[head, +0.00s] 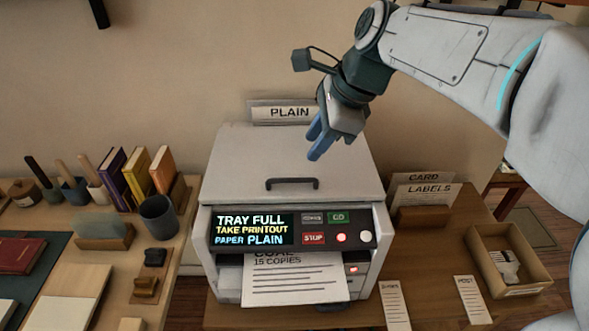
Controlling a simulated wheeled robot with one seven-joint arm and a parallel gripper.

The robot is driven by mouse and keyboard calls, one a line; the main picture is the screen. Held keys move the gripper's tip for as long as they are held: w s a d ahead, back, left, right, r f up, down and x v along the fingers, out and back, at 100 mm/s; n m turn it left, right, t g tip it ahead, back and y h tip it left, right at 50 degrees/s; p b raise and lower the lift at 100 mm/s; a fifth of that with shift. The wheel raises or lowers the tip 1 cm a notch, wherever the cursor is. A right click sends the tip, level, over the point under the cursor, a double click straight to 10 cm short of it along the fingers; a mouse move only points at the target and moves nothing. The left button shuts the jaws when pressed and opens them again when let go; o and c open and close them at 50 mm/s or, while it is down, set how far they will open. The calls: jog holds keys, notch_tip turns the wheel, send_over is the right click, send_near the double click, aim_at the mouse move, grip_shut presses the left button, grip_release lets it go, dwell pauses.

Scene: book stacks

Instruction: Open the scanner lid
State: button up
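The scanner (229,270) is a pale box-shaped machine on the table in the middle of the head view. Its lid (245,160) is down, with a dark bar handle (292,182) near the front edge. The front display reads "TRAY FULL", "TAKE PRINTOUT" and "PAPER PLAIN". A printed sheet (295,283) marked "15 COPIES" sticks out below the panel. My gripper (312,149) hangs above the right back part of the lid, behind the handle and apart from it. Its two blue fingers look spread, with nothing between them.
A "PLAIN" sign (290,112) stands behind the scanner. At right are a card holder (422,218) with "CARD" and "LABELS" signs and an open box (508,260). At left are books (137,178), a grey cup (159,217) and stamps. The space above the handle is clear.

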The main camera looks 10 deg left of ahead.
aim_at(289, 179)
jog(key=x, duration=1)
jog(key=shift+a+f, duration=0.15)
jog(key=shift+f, duration=0.1)
jog(key=shift+w, duration=0.1)
grip_shut()
